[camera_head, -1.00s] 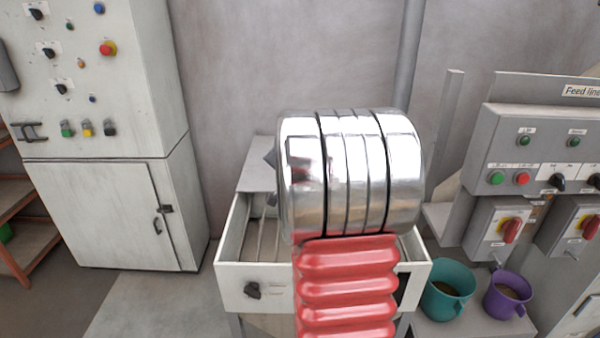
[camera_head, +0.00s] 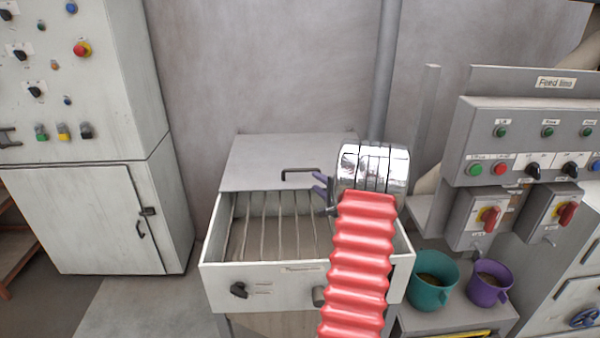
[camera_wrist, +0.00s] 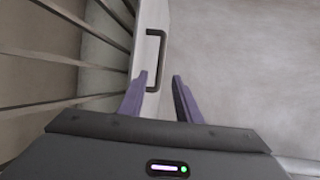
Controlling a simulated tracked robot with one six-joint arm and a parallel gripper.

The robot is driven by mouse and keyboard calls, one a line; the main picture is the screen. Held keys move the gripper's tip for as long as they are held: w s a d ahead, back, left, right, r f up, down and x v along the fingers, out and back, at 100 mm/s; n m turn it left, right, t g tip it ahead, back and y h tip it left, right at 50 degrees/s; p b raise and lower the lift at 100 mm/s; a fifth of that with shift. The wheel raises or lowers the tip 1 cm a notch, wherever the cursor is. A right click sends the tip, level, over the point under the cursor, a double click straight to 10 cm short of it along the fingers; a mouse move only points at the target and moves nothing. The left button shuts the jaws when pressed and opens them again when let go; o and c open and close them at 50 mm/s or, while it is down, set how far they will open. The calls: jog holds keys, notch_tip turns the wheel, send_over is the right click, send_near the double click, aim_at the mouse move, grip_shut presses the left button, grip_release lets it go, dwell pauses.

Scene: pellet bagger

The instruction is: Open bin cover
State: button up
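The bin cover (camera_head: 265,160) is a grey flat panel over the back of the white bin (camera_head: 245,272). Its dark U-shaped handle (camera_head: 300,171) is near the panel's front edge. My gripper (camera_head: 318,187) is at the right of the handle, with its purple fingers pointing left. In the wrist view my gripper (camera_wrist: 161,76) is open, its fingertips apart. The near end of the handle (camera_wrist: 158,60) appears between the fingertips; contact is not clear. Bars (camera_head: 265,225) show inside the front of the bin. My arm hides the bin's right part.
A control cabinet (camera_head: 75,210) stands at the left. The Feed line panel (camera_head: 525,125) is at the right, above a teal mug (camera_head: 432,290) and a purple mug (camera_head: 487,292). A grey pipe (camera_head: 384,70) runs up the wall behind. Floor is clear left of the bin.

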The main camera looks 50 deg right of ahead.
aim_at(301, 170)
jog(key=x, duration=1.4)
dwell(0.4)
jog(key=shift+c, duration=0.4)
grip_shut()
jog(key=shift+f, duration=0.1)
